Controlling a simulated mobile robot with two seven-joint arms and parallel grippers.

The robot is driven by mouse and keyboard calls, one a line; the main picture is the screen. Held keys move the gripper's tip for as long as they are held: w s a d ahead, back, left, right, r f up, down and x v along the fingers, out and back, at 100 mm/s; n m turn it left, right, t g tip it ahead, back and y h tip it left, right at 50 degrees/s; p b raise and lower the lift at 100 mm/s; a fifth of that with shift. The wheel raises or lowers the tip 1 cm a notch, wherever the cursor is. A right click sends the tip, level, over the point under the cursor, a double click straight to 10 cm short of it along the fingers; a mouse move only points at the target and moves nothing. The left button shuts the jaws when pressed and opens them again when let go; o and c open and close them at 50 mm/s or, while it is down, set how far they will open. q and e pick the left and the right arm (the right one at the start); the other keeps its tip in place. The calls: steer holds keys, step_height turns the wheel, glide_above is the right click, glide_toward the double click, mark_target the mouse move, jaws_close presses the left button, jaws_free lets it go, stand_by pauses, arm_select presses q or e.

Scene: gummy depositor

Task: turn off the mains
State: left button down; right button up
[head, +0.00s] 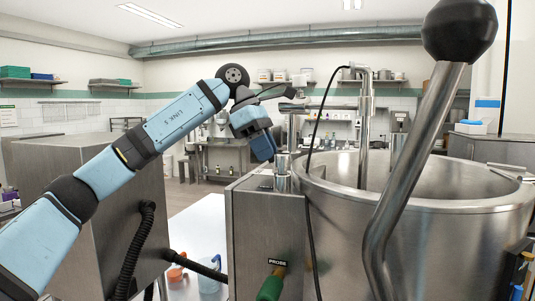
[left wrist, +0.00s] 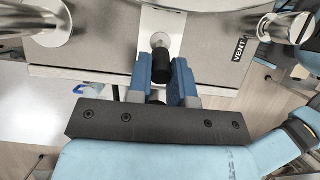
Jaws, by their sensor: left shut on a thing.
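My left gripper (head: 263,152) reaches the top of a steel box (head: 266,230) beside the large kettle. In the left wrist view the blue fingers (left wrist: 163,78) are shut on a black grip (left wrist: 161,66) on a short chrome stem, one finger on each side. The stem stands on a bright plate on the box top. A "VENT" label (left wrist: 240,50) is on the box top to the right. In the head view the grip is hidden behind the gripper. No label reading mains is legible. My right gripper is not in view.
A steel kettle (head: 440,235) fills the right side. A thick lever with a black ball (head: 460,30) rises in front of it. A green plug (head: 270,288) sits under the "PROBE" label. A thin black cable (head: 310,200) and an upright pipe (head: 364,120) stand close to my gripper.

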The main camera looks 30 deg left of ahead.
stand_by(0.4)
arm_select(q)
steer(key=c, duration=1)
jaws_free()
steer(key=shift+c, duration=0.2)
steer(key=v, duration=1.4)
steer(key=shift+f, duration=0.2)
